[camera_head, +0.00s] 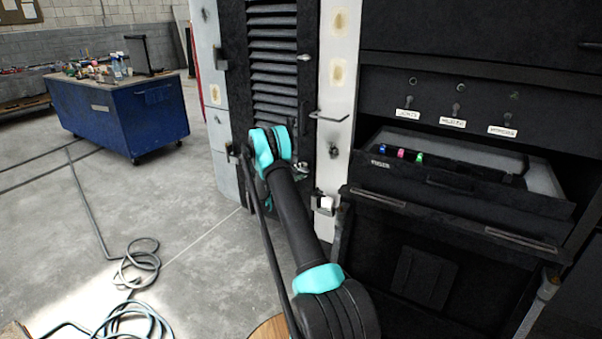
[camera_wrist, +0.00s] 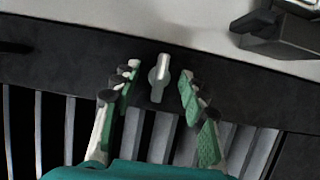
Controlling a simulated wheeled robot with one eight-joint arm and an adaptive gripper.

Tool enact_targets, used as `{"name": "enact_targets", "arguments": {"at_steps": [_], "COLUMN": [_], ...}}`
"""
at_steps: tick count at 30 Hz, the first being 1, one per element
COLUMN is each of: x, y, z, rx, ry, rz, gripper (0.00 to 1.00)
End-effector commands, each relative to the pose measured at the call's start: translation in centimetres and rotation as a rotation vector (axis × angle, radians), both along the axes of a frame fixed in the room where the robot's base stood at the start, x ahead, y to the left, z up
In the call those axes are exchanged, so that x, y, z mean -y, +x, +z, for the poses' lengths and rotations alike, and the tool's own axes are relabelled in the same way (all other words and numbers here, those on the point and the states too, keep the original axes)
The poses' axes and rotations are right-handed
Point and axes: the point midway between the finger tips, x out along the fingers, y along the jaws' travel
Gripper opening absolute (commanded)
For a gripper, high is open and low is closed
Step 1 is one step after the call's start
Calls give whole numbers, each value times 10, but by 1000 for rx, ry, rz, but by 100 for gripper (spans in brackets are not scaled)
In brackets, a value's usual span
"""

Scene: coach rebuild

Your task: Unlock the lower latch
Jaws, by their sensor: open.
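The latch (camera_wrist: 158,78) is a small grey metal turn-knob on the black frame of the louvered door (camera_head: 273,70). In the wrist view its narrow grip points nearly straight up the picture, tilted slightly right. My gripper (camera_wrist: 160,72) is open, with one green-padded finger on each side of the latch and visible gaps to both. Nothing is held.
A white panel (camera_head: 338,70) borders the door, with a protruding metal handle (camera_head: 329,117) and a bracket (camera_head: 325,203). An open drawer (camera_head: 470,187) juts out at the right. A blue workbench (camera_head: 130,115) stands far left. A coiled hose (camera_head: 138,262) lies on the floor.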

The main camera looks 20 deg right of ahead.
Motion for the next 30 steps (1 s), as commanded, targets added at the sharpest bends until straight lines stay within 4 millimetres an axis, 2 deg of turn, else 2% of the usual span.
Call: {"name": "enact_targets", "arguments": {"at_steps": [4, 14, 23, 30], "x": [0, 0, 0, 0], "y": [0, 0, 0, 0], "z": [0, 0, 0, 1], "rx": [0, 0, 19, 110], "ry": [0, 0, 16, 87], "rz": [0, -1, 0, 0], "gripper": [41, 0, 0, 0]}}
